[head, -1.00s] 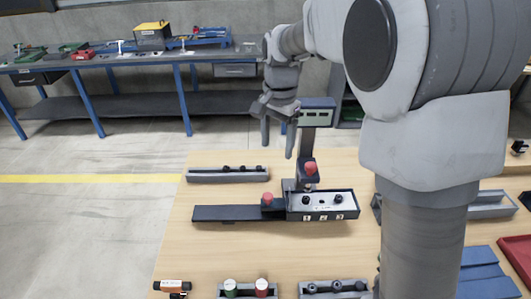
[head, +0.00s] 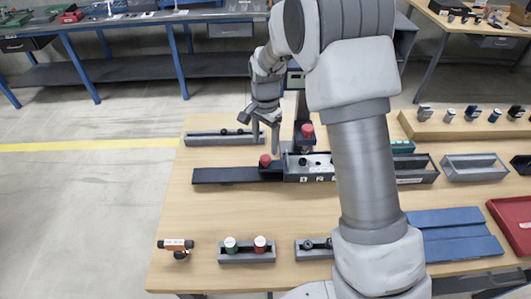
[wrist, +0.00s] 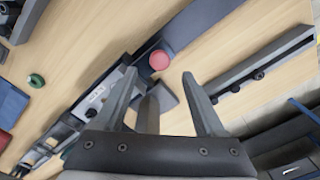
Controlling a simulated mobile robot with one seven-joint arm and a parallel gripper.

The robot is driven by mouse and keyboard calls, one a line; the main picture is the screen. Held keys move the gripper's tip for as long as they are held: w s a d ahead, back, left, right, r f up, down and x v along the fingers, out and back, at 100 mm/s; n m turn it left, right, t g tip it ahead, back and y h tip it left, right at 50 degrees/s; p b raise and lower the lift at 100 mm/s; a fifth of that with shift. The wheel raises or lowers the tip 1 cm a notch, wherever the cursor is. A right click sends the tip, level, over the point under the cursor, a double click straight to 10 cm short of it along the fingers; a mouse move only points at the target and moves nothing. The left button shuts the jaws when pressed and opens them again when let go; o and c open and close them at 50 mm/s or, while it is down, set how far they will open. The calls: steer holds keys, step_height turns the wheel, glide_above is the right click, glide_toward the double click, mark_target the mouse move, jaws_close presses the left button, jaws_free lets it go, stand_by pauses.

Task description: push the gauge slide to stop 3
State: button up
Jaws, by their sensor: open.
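The gauge is a long dark rail (head: 225,176) with a numbered block (head: 318,178) at its right end; the labels 1, 2 and 3 face the front. The slide has a red knob (head: 265,160) and stands on the rail against the block's left end. It also shows in the wrist view (wrist: 159,60), just ahead of my gripper. My gripper (head: 265,146) is open and empty, fingers pointing down, above and just behind the knob. In the wrist view my gripper's fingers (wrist: 157,82) are spread apart. My arm hides the block's right end in the head view.
A second red knob (head: 307,130) stands on a dark post behind the block. A grey tray (head: 215,139) with dark pegs lies behind the rail. The table left of the rail is clear.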

mark_target(265, 157)
step_height(265, 157, down, 6)
steer(key=shift+r, duration=0.1)
jaws_close()
stand_by(0.5)
stand_by(1.0)
